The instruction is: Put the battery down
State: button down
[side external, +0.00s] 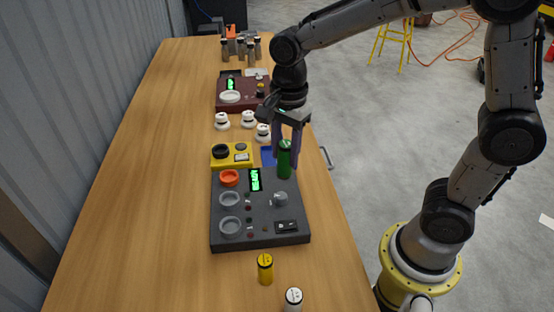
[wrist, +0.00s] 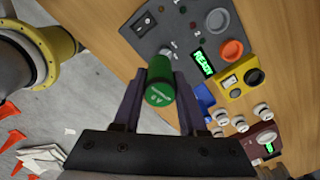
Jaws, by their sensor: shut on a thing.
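A green battery (side external: 285,163) stands upright between the fingers of my gripper (side external: 287,146). My gripper is shut on it, and the fingers flank it on both sides in the wrist view, where the battery's green end (wrist: 159,93) shows. The battery is at the far right corner of the dark grey panel (side external: 255,231) in the side view. I cannot tell whether its base touches anything. A blue flat piece (side external: 267,153) lies just behind it, partly hidden.
A yellow battery (side external: 265,269) and a white battery (side external: 293,299) stand near the table's front. A yellow unit (side external: 231,160), several white knob-like pieces (side external: 248,119) and a dark red panel (side external: 225,103) are beyond the grey panel. The table's left side is clear.

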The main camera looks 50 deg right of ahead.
jog(key=d+f+m, duration=0.2)
jog(key=d, duration=1)
jog(key=w+d+f, duration=0.1)
jog(key=w+f, duration=0.2)
jog(key=w, duration=0.1)
jog(key=w+d+f, duration=0.1)
jog(key=w+f, duration=0.3)
jog(key=w+d+f, duration=0.1)
jog(key=w+f, duration=0.2)
jog(key=w, duration=0.2)
jog(key=shift+w+d+f, duration=0.1)
jog(key=shift+d+f, duration=0.1)
jog(key=shift+f, duration=1.45)
jog(key=shift+f, duration=0.15)
jog(key=shift+c, duration=2.3)
grip_release()
